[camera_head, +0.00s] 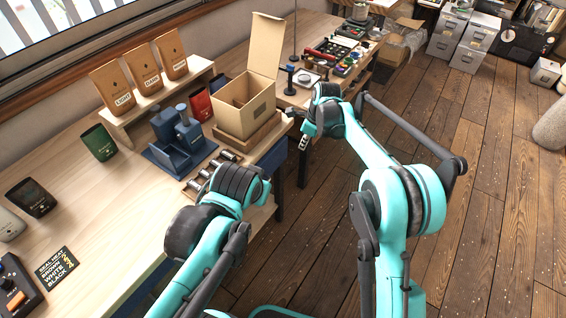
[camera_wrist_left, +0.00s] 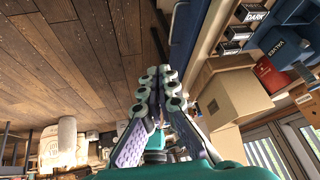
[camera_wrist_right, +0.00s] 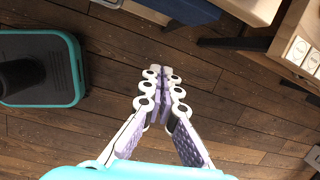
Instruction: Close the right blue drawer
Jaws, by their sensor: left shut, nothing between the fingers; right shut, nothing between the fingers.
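A dark blue drawer front (camera_head: 272,160) shows below the front edge of the workbench, under the cardboard box. How far it stands out I cannot tell. A blue panel (camera_wrist_right: 190,9) shows at the top of the right wrist view, apart from the fingers. My right gripper (camera_head: 303,143) is shut and empty, just right of the drawer in the head view; it also shows in the right wrist view (camera_wrist_right: 160,71). My left gripper (camera_wrist_left: 159,75) is shut and empty beside a long blue panel (camera_wrist_left: 184,38). My left arm hides its fingers in the head view.
The workbench (camera_head: 105,200) carries an open cardboard box (camera_head: 243,118), a blue stand (camera_head: 180,145) and coffee bags (camera_head: 112,88) on a shelf. A dark bench leg (camera_head: 305,165) stands near my right gripper. The wooden floor (camera_head: 480,190) at right is mostly free.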

